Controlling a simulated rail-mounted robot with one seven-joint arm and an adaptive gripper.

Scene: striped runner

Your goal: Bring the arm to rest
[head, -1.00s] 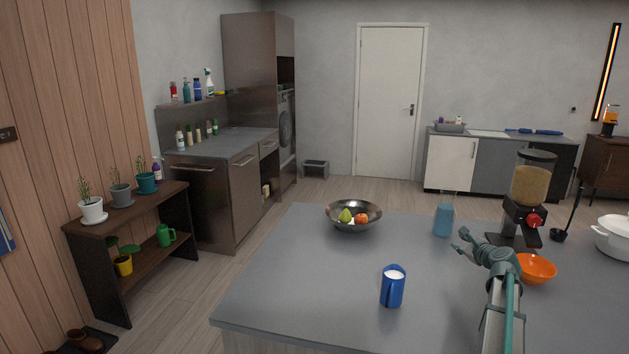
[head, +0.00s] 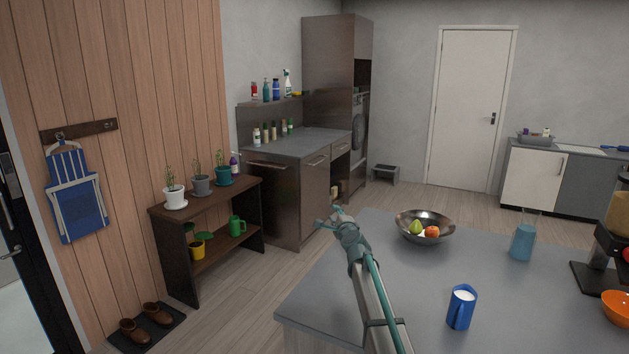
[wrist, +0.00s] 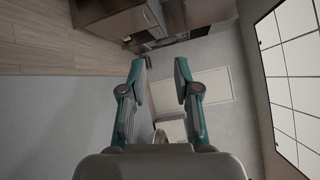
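My gripper (head: 334,219) is at the left edge of the grey counter (head: 400,290) in the head view, left of the metal bowl. In the wrist view its two teal-and-grey fingers (wrist: 160,68) stand apart with nothing between them. My arm extends up from the bottom of the head view, raised over the counter's left side.
On the counter are a metal bowl with fruit (head: 425,225), a blue mug of white liquid (head: 461,307), a blue glass (head: 523,242), an orange bowl (head: 615,308) and a partly visible coffee grinder (head: 600,262). A plant shelf (head: 207,200) stands left. Floor between is clear.

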